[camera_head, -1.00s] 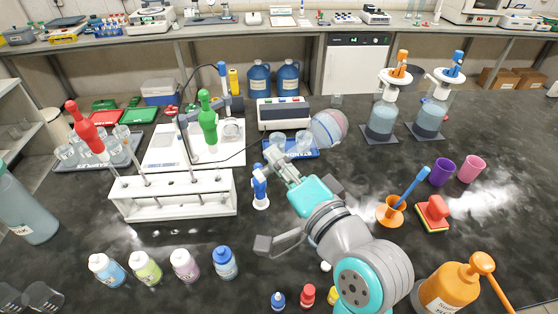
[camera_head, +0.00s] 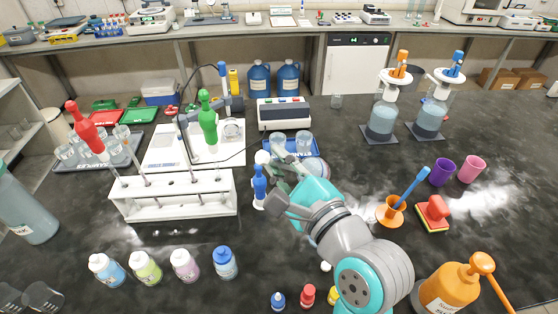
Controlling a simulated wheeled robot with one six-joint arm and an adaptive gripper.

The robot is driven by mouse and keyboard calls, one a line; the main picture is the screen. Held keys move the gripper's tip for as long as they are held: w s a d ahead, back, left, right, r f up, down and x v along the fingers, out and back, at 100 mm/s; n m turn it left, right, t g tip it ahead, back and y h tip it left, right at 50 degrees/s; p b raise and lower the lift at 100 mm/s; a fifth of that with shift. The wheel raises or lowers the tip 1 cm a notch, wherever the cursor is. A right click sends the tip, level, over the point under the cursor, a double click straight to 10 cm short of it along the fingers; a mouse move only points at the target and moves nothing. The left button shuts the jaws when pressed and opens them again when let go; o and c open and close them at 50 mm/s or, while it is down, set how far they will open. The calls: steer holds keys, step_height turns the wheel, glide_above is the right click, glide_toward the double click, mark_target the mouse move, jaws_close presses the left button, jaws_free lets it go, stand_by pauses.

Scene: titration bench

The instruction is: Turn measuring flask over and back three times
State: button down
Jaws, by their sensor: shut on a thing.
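My gripper (camera_head: 279,163) is left of the picture's middle, shut on the measuring flask. The flask's clear, rounded body (camera_head: 320,168) shows only in part, behind my gripper and wrist, in front of the blue tray. A whitish round end (camera_head: 262,157) shows left of the fingers, perhaps the flask's stopper. My wrist hides most of the flask and its neck, so its exact tilt is hard to tell.
A blue and white stand-like object (camera_head: 259,188) is close to the left of my gripper. The blue tray (camera_head: 300,153) with glassware lies behind. A white pipette rack (camera_head: 178,205) is at left.

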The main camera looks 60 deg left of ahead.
steer(key=m, duration=0.9)
steer(key=shift+m, duration=0.4)
stand_by(0.5)
